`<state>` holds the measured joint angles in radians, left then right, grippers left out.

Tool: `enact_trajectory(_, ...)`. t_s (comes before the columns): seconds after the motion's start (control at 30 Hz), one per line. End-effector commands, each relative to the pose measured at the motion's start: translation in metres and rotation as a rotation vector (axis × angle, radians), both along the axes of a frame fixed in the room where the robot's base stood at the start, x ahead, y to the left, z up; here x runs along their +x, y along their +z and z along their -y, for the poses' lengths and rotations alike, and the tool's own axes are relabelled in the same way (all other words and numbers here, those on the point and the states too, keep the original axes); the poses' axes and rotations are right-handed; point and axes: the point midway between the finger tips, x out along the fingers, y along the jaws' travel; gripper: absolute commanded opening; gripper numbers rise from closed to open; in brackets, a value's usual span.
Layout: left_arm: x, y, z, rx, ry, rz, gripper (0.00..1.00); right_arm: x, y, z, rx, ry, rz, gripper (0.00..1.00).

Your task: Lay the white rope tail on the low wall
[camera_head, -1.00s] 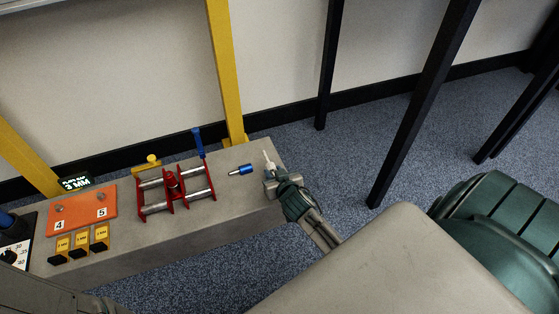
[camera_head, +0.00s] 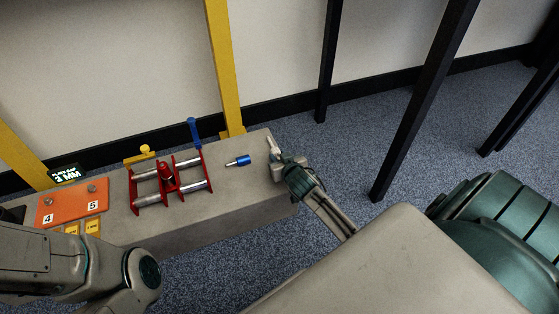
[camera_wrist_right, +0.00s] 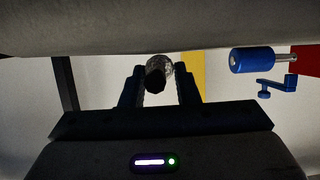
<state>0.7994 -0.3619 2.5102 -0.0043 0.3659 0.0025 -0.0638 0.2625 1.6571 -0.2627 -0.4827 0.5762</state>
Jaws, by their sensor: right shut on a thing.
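The white rope tail (camera_head: 272,146) is a short pale piece sticking out of my right gripper (camera_head: 279,164) in the head view. In the right wrist view, its round, dark-tipped end (camera_wrist_right: 157,75) sits between the fingers of my right gripper (camera_wrist_right: 160,88), which is shut on it. The gripper is at the right end of the low grey wall (camera_head: 235,183), at about its top. I cannot tell whether the rope touches the wall. The rest of the rope is hidden. My left arm comes in at lower left; its gripper is out of view.
A blue-handled tool (camera_head: 238,161) lies on the wall left of the gripper. Further left are a red roller frame (camera_head: 167,174) with a blue lever (camera_head: 194,133) and an orange plate (camera_head: 72,203). A yellow post (camera_head: 224,70) stands behind. Bare wall top surrounds the blue tool.

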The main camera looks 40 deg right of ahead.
Motion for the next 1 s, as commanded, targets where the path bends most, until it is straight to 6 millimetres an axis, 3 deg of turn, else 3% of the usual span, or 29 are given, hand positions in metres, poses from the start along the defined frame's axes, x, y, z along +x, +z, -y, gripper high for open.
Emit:
enact_trajectory(0.33, 0.0, -0.001, 0.0, 0.0, 0.0, 0.0, 0.0, 0.0, -0.003, 0.0, 0.0, 0.0, 0.0, 0.06)
enact_trajectory(0.37, 0.0, 0.0, 0.0, 0.0, 0.0, 0.0, 0.0, 0.0, -0.002, 0.0, 0.0, 0.0, 0.001, 0.34)
enact_trajectory(0.43, 0.0, 0.0, 0.0, 0.0, 0.0, 0.0, 0.0, 0.0, -0.002, 0.0, 0.0, 0.0, 0.001, 0.48)
enact_trajectory(0.47, 0.0, 0.0, 0.0, 0.0, 0.0, 0.0, 0.0, 0.0, -0.002, 0.0, 0.0, 0.0, 0.001, 0.5)
enact_trajectory(0.8, 0.0, 0.002, 0.0, 0.0, 0.0, 0.0, 0.0, -0.001, 0.003, 0.0, 0.0, 0.0, 0.001, 0.5)
enact_trajectory(1.0, -0.002, 0.019, 0.0, -0.003, 0.002, 0.012, 0.0, -0.029, 0.017, -0.007, 0.0, 0.001, -0.002, 0.5)
